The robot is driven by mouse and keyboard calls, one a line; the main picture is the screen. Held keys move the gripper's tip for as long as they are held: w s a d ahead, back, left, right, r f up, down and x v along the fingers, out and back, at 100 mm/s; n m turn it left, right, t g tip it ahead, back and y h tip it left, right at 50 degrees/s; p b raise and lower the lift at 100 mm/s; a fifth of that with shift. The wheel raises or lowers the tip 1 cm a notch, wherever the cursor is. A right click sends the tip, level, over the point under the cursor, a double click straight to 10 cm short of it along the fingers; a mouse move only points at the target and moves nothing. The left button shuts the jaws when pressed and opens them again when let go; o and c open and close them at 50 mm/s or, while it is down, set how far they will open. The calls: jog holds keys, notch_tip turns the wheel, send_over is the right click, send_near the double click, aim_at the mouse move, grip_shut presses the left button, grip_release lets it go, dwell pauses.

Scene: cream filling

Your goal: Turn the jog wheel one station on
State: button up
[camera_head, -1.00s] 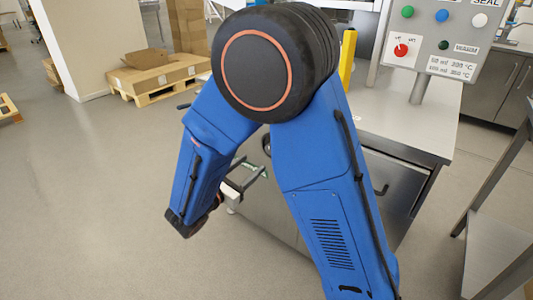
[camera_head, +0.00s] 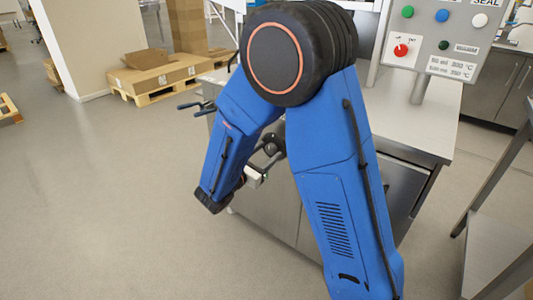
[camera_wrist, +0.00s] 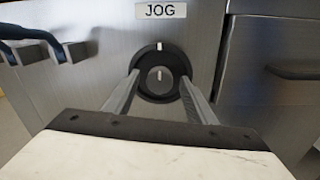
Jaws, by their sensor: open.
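The jog wheel (camera_wrist: 160,90) is a dark round knob on the steel cabinet front, under a white JOG label (camera_wrist: 166,10). A white mark shows at the top of its outer ring and another on its inner face; both look upright and lined up. My gripper (camera_wrist: 159,80) is open, with one finger on each side of the wheel in the wrist view. I cannot tell whether the fingers touch it. In the head view, the pale gripper body (camera_head: 253,176) is partly hidden by my blue arm, close to the cabinet front.
Dark bar handles (camera_wrist: 62,42) stick out left of the wheel. A cabinet handle (camera_wrist: 290,72) is at right. A control panel (camera_head: 440,45) with coloured buttons stands above the worktop (camera_head: 405,120). A metal stand (camera_head: 500,235) is at right.

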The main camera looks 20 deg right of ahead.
jog(key=c, duration=1)
jog(key=shift+c, duration=0.2)
jog(key=shift+m, duration=0.3)
